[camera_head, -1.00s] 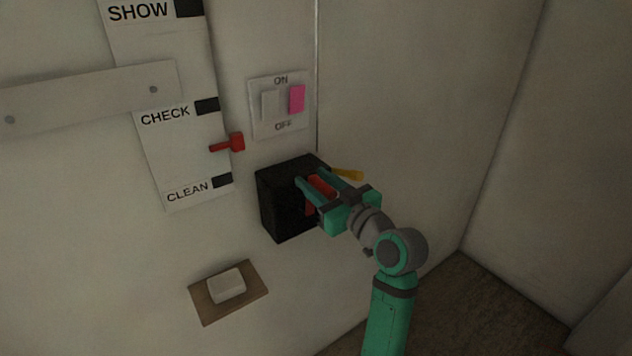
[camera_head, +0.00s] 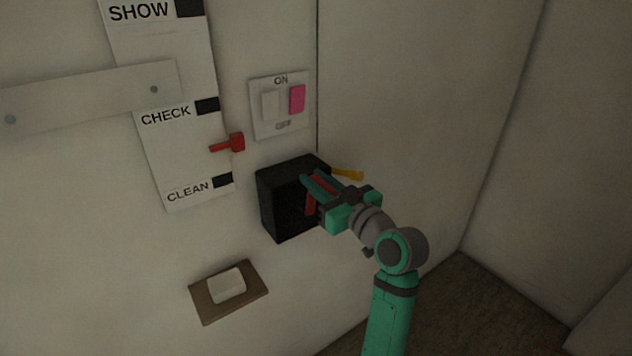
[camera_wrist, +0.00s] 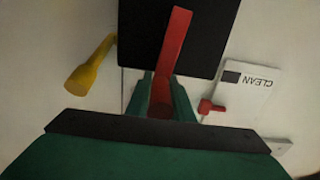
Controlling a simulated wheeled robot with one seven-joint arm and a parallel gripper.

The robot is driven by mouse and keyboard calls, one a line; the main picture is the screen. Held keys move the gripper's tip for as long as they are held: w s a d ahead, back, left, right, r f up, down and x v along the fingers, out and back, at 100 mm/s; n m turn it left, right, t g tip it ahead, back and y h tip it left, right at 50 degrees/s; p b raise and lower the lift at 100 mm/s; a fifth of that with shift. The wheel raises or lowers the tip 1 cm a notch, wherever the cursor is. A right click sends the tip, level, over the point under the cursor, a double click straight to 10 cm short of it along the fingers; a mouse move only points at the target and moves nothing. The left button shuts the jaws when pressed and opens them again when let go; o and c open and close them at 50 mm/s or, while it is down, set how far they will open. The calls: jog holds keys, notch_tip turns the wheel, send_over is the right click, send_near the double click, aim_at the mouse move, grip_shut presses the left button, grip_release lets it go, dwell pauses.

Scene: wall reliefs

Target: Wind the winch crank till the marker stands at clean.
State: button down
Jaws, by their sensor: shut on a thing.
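The black winch box (camera_head: 283,206) is on the wall, with its red crank (camera_head: 311,203) on the front. My gripper (camera_head: 318,185) is shut on the crank's handle end. In the wrist view the red crank arm (camera_wrist: 175,45) runs from between my fingers (camera_wrist: 162,92) across the black box (camera_wrist: 205,35). The red marker (camera_head: 228,143) points left at the white scale strip (camera_head: 172,150), between CHECK and CLEAN. It also shows in the wrist view (camera_wrist: 209,107), near the CLEAN label (camera_wrist: 258,83).
A yellow lever (camera_head: 347,174) sticks out at the box's right, close to my gripper. Above is a switch plate (camera_head: 280,105) with a white and a pink rocker. A brown plate with a white button (camera_head: 227,286) is below left. The wall at right is bare.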

jog(key=shift+w+d+f+m, duration=0.1)
jog(key=shift+d+m, duration=0.2)
jog(key=shift+d, duration=0.1)
